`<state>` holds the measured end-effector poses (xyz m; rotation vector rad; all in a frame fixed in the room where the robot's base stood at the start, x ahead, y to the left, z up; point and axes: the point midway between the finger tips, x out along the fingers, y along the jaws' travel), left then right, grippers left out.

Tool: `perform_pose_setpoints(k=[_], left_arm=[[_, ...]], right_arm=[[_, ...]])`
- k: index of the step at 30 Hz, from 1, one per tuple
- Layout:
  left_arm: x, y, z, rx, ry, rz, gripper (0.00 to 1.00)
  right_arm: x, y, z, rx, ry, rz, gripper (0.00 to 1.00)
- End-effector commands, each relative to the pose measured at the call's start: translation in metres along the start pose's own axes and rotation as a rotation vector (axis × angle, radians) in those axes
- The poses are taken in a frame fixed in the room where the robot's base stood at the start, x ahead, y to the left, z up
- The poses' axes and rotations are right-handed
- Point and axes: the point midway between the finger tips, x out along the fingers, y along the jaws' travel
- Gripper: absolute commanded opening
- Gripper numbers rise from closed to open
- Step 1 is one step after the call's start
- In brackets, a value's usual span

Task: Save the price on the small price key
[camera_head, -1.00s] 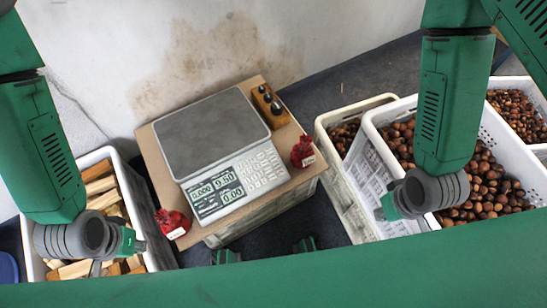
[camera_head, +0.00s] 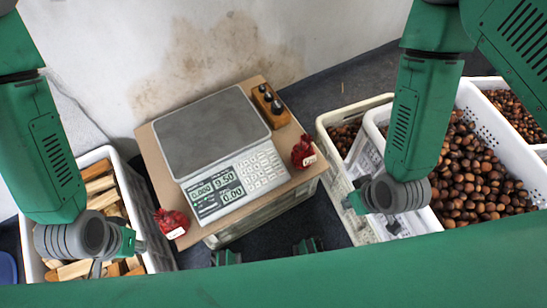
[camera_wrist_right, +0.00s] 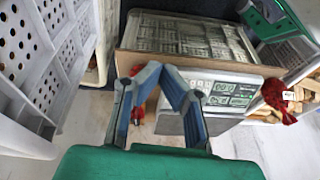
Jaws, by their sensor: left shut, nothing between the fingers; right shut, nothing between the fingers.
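The price scale (camera_head: 222,195) stands on a board, with a grey weighing plate and a keypad (camera_head: 259,171) to the right of its lit display (camera_head: 217,191). The small price key cannot be singled out among the keys. My left gripper (camera_head: 100,268) is shut and empty over the wood crate at the left.
Two red net bags (camera_head: 172,222) (camera_head: 303,152) flank the scale. A wooden block with weights (camera_head: 270,102) stands behind the keypad. White crates of chestnuts (camera_head: 470,165) fill the right side. A crate of split wood (camera_head: 100,180) stands at the left.

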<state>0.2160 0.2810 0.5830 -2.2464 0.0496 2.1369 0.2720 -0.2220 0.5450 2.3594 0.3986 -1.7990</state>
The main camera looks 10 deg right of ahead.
Motion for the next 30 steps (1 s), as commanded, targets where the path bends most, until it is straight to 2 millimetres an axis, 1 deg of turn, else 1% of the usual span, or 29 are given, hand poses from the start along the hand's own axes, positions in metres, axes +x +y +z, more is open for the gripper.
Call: perform_pose_setpoints(k=[1, 6, 11, 15, 18, 22, 25, 30], left_arm=[[0.003, 0.0, 0.0, 0.0, 0.0, 0.0, 0.0], [0.008, 0.0, 0.0, 0.0, 0.0, 0.0, 0.0], [0.013, 0.0, 0.001, 0.0, 0.0, 0.0, 0.0], [0.018, 0.0, 0.001, 0.0, 0.0, 0.0, 0.0], [0.022, 0.0, 0.001, 0.0, 0.0, 0.0, 0.0], [0.026, 0.0, 0.001, 0.0, 0.0, 0.0, 0.0], [0.028, 0.0, 0.002, 0.0, 0.0, 0.0, 0.0], [0.029, 0.0, 0.002, 0.0, 0.0, 0.0, 0.0]], right_arm=[[0.013, -0.008, -0.01, -0.036, 0.043, -0.011, 0.0], [0.046, -0.034, -0.049, -0.168, 0.2, -0.022, 0.0], [0.073, -0.058, -0.089, -0.283, 0.362, 0.007, 0.0], [0.093, -0.075, -0.128, -0.376, 0.512, 0.08, 0.0], [0.104, -0.082, -0.155, -0.434, 0.612, 0.166, 0.0], [0.111, -0.084, -0.18, -0.485, 0.696, 0.283, 0.0], [0.114, -0.082, -0.192, -0.508, 0.729, 0.353, 0.0], [0.114, -0.08, -0.201, -0.527, 0.75, 0.413, 0.0]])
